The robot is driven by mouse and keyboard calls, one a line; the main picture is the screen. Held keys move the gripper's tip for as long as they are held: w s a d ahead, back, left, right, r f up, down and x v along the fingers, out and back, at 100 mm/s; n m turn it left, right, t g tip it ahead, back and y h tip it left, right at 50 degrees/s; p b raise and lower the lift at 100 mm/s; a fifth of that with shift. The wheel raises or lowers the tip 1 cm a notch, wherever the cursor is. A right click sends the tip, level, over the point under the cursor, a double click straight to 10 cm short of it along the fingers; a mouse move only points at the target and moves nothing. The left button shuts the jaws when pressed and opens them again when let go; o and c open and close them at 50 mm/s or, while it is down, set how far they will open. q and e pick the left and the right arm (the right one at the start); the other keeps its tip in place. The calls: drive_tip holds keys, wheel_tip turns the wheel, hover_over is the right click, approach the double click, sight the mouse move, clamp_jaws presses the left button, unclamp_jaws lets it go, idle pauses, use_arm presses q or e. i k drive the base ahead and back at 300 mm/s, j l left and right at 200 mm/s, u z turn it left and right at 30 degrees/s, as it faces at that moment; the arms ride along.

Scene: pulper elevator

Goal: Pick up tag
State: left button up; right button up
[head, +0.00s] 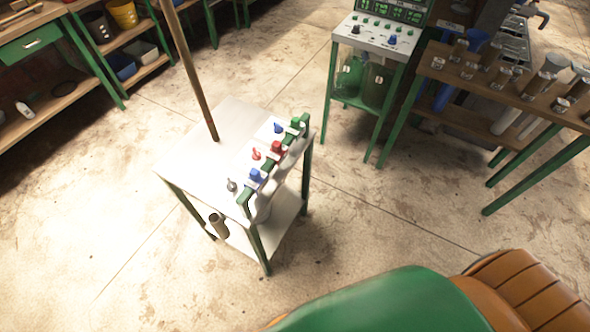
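I cannot make out a tag for certain. A small cart (190,158) with a pale top and green legs stands left of the middle in the head view. Along its right side are small coloured pieces: a blue one (278,127), a red one (256,154), a darker red one (277,147), a lower blue one (255,175) and a grey one (231,186). They are too small to tell what they are. Neither of my grippers is in view.
A brown pole (188,60) rises from the cart. A control stand (375,40) with green knobs stands behind it. A wooden bench (490,88) with metal cylinders is at right. Shelves (45,112) stand at upper left. Bare floor (90,220) lies left of the cart.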

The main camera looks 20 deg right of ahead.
sight(257, 179)
drive_tip(key=z, duration=0.15)
drive_tip(key=u, duration=4.65)
drive_tip(key=z, duration=4.6)
drive_tip(key=i+j+z, duration=0.5)
drive_tip(key=j+z, duration=0.2)
drive_tip(key=z, duration=0.15)
